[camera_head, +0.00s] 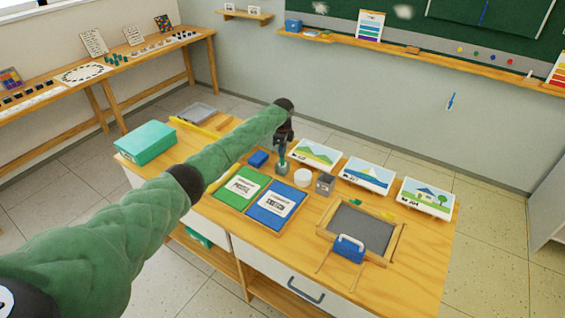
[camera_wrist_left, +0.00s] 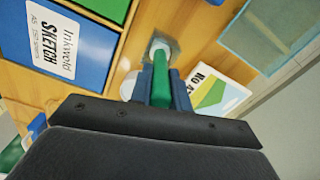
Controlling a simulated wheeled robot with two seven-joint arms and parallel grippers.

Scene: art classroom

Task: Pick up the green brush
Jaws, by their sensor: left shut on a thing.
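My left gripper (camera_head: 283,150) reaches over the far side of the wooden table, pointing down. In the left wrist view its two blue-grey fingers (camera_wrist_left: 161,82) are shut on the green brush (camera_wrist_left: 162,92). The brush's green handle runs between the fingers. Its far end points at a small grey holder (camera_wrist_left: 172,46) with a pale ring; I cannot tell whether the brush is still inside it. In the head view the gripper mostly hides the brush. My right gripper is not in view.
Nearby stand a white round container (camera_head: 302,177), a grey box (camera_head: 325,183) and a blue block (camera_head: 258,159). Green (camera_head: 238,188) and blue (camera_head: 276,205) trays lie in front. Picture cards (camera_head: 368,175) line the back edge. A framed slate (camera_head: 360,228) lies right; a teal box (camera_head: 145,142) left.

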